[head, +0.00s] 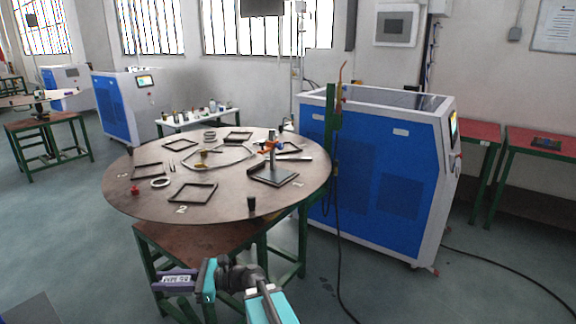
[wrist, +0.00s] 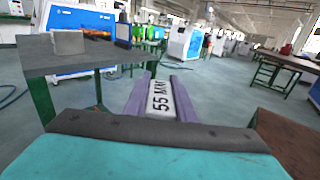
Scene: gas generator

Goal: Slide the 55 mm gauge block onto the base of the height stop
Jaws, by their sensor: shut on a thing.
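My gripper (head: 174,281) is in the lower part of the head view, in front of the round table and apart from it. Its purple fingers are shut on the 55 mm gauge block (wrist: 161,99), a pale block marked "55 MM" between them in the wrist view. The height stop (head: 272,158) stands on the right part of the round table, beyond my gripper. It has a flat dark square base (head: 274,176), an upright post and an orange part near the top. The base looks clear in the head view; the wrist view does not show the stop.
The round table (head: 225,208) also carries several dark square frames, rings and a small black cylinder (head: 251,203) near its front edge. A blue and white machine (head: 375,175) stands close behind its right side. In the wrist view, a table with a grey block (wrist: 68,42) is at left.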

